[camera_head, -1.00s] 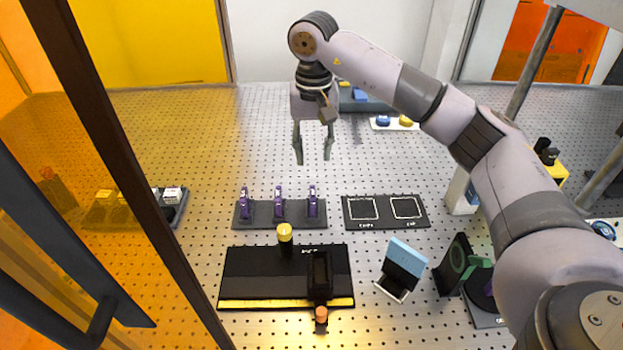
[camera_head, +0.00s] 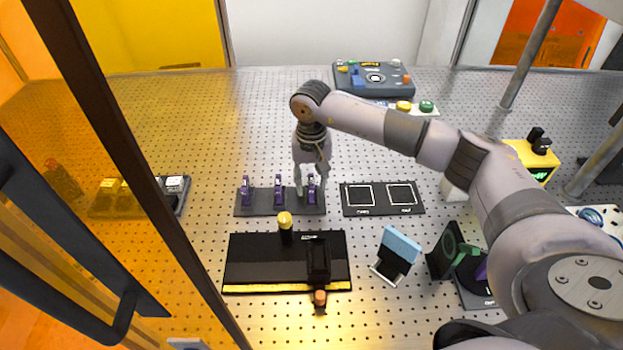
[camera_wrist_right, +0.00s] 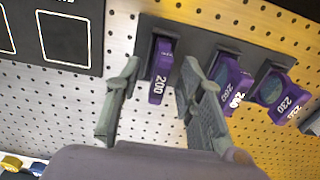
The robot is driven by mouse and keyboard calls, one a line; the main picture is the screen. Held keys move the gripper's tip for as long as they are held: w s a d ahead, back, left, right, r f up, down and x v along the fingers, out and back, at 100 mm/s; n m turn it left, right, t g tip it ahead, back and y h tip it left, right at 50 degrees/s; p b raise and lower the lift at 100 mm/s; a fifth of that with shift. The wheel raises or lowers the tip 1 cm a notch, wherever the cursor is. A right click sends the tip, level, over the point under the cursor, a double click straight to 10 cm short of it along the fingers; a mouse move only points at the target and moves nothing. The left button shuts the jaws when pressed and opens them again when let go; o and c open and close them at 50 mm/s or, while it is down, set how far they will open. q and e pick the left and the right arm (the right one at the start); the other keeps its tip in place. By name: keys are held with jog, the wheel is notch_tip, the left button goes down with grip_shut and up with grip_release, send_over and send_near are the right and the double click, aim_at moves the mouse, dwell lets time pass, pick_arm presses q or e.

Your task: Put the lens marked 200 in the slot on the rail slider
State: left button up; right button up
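The lens marked 200 (camera_wrist_right: 160,72) is a purple-framed piece standing in a dark rack (camera_head: 262,209); in the head view it is the rightmost of the three purple lenses (camera_head: 311,188). My right gripper (camera_wrist_right: 155,105) is open, with one finger on each side of this lens and gaps between. In the head view the right gripper (camera_head: 309,190) is lowered over it. The rail slider (camera_head: 318,262) is a black block on the black rail base (camera_head: 245,262); I cannot make out its slot. My left gripper is not in view.
Two other purple lenses (camera_head: 279,190) stand close to the left in the rack. A dark pad with two white squares (camera_head: 382,212) lies right of it. A yellow-topped post (camera_head: 285,222) and a blue-topped stand (camera_head: 402,245) are nearby. An amber panel's dark frame crosses the left.

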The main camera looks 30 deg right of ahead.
aim_at(312, 181)
jog(key=shift+c, duration=0.5)
grip_shut()
jog(key=shift+r, duration=0.15)
jog(key=shift+r+p, duration=1.2)
jog(key=shift+r, duration=1.75)
